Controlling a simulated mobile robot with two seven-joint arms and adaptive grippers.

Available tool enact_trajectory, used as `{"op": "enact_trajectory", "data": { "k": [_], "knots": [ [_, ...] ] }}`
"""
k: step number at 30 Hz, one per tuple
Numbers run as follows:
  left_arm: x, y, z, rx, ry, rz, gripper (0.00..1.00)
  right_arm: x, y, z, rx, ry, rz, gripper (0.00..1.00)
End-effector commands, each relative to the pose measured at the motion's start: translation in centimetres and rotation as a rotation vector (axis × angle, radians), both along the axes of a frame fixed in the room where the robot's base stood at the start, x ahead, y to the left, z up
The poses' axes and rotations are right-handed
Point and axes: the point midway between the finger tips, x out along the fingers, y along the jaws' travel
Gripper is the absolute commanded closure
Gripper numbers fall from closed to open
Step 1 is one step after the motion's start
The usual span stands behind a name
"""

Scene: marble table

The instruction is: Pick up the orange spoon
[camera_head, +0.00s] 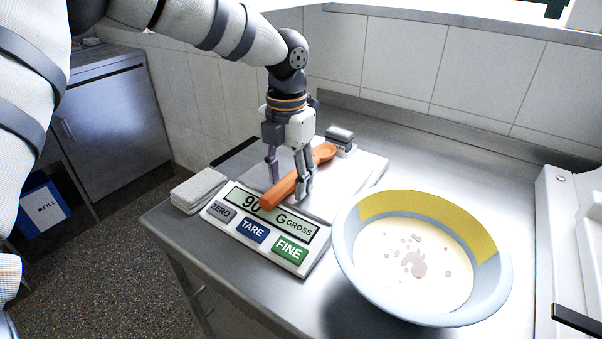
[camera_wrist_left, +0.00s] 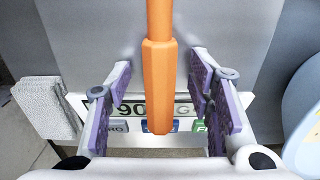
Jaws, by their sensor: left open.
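The orange spoon (camera_head: 284,189) lies across the scale's plate, its bowl toward the back and its handle end over the display in the head view. In the left wrist view the spoon's handle (camera_wrist_left: 159,75) runs between the two fingers, with a gap on each side. My left gripper (camera_head: 289,184) is open and points down around the handle; its purple-padded fingers also show in the left wrist view (camera_wrist_left: 161,105). The scale (camera_head: 262,236) has a display and buttons at its front. My right gripper is not in view.
A large bowl (camera_head: 346,236) with pale liquid stands right of the scale. A stack of folded cloths (camera_head: 198,189) lies to the left. A small grey block (camera_head: 339,137) sits behind the spoon. The steel counter (camera_head: 430,155) is clear behind the bowl.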

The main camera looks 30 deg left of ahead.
Motion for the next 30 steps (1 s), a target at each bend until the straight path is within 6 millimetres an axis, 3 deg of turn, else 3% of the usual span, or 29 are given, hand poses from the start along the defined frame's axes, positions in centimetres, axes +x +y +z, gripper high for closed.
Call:
{"op": "enact_trajectory", "data": {
  "k": [6,12,13,23,26,30],
  "knots": [
    [0.0,0.0,0.0,0.0,-0.002,0.0,0.52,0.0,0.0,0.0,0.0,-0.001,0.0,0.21],
    [0.0,0.0,0.0,0.0,-0.002,0.0,0.97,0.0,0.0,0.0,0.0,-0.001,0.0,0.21],
    [0.0,0.0,0.0,0.0,-0.002,0.0,1.0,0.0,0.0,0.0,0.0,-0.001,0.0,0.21],
    [0.1,0.0,0.3,0.0,-0.004,0.0,1.0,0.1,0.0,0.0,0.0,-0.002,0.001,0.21],
    [0.1,0.0,1.5,0.001,-0.005,0.0,1.0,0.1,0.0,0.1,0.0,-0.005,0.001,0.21],
    [-1.0,-0.5,5.1,-0.001,-0.011,-0.004,1.0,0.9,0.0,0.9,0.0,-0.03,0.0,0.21]
  ]
}}
